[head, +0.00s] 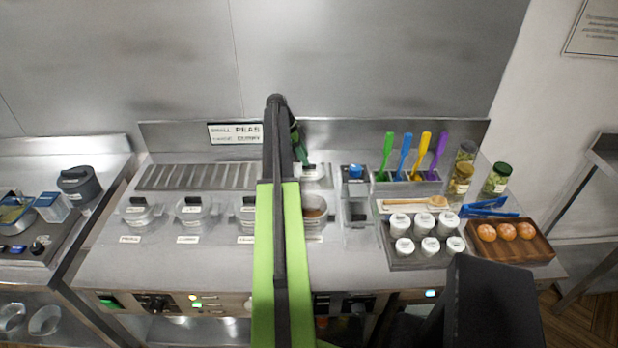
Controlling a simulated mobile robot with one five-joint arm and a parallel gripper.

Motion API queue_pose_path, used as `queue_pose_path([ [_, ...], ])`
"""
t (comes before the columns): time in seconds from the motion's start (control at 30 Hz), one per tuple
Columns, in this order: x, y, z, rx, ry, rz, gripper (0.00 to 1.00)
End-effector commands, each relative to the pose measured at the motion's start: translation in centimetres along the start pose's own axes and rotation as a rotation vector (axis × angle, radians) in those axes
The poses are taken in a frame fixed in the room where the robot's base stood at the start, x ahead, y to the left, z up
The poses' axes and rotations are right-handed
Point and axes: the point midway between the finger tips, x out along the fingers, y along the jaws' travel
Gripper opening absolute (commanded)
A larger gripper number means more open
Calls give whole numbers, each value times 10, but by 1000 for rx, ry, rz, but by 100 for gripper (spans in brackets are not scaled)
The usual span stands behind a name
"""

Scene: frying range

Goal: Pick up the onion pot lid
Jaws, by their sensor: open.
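A row of small clear pots stands on the steel counter. The left pot (139,212) and second pot (193,211) have clear lids with black handles; the third pot (246,210) is partly hidden by my arm and shows a black handle. The fourth pot (313,211) shows brown contents and no lid on it. A lid with a black handle (309,172) lies behind it at the slatted rack's right end. The labels are too small or covered to tell which is the onion lid. My gripper (301,155) is open, just above and behind that loose lid, its fingers partly hidden by my arm.
Right of the pots are a blue-topped container (355,173), coloured spatulas (405,158), a tray of white-capped jars (423,262), blue tongs (488,208) and a wooden tray (540,247) of round brown items. The slatted rack (200,176) is empty on the left.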

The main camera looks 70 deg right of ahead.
Motion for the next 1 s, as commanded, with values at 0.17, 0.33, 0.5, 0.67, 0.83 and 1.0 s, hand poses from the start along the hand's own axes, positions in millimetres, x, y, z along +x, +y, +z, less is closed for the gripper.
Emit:
queue_pose_path([
  [0.17, 39, -3, 0, 0, 0, 0, 41],
  [0.33, 40, -3, -3, -1, 0, 0, 41],
  [0.5, 39, -3, -3, 0, 0, 0, 32],
  [0.67, 39, -3, -3, 0, 0, 0, 11],
  [0.83, 40, -3, -3, 0, 0, 0, 0],
  [1.0, 39, -3, -3, 0, 0, 0, 0],
])
